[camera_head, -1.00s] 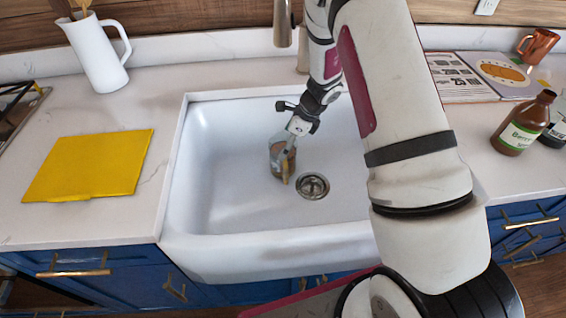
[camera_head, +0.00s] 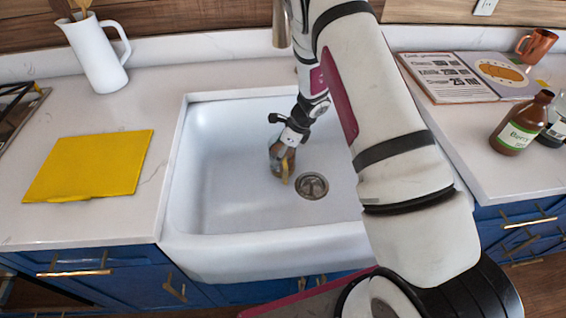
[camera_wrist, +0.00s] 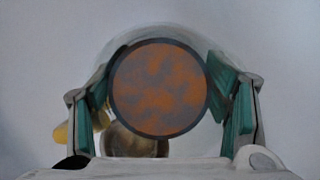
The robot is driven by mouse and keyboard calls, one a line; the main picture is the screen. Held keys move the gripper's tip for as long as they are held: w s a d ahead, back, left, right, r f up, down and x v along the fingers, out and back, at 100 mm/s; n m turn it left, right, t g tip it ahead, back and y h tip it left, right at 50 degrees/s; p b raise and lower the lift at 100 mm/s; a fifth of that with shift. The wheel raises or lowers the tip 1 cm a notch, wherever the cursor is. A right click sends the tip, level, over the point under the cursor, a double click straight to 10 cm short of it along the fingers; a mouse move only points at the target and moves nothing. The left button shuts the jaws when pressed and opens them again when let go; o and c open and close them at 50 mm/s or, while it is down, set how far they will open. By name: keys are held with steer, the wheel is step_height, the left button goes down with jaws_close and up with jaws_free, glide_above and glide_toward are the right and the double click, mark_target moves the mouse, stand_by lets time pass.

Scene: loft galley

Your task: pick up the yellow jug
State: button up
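A small, partly see-through vessel (camera_head: 281,160) with brown and yellow parts stands in the sink, left of the drain; I cannot tell for sure that it is the yellow jug. In the wrist view, a glassy round vessel with a dark-rimmed, mottled orange-brown top (camera_wrist: 160,88) fills the middle. A yellow part (camera_wrist: 64,133) and a dark brown rounded shape (camera_wrist: 135,142) show at its lower left. My gripper (camera_head: 285,146) is over the vessel. Its green-padded fingers (camera_wrist: 164,105) are spread, one on each side of the round top. Contact is unclear.
The white sink (camera_head: 222,215) has a drain (camera_head: 312,186) and walls around my gripper. A faucet (camera_head: 281,25) hangs behind. A white pitcher (camera_head: 101,60) and yellow mat (camera_head: 88,165) are left; a brown bottle (camera_head: 520,125), open book (camera_head: 450,82) and copper mug (camera_head: 537,45) right.

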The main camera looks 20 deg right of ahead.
steer(key=c, duration=0.5)
steer(key=shift+c, duration=0.2)
steer(key=shift+r, duration=0.1)
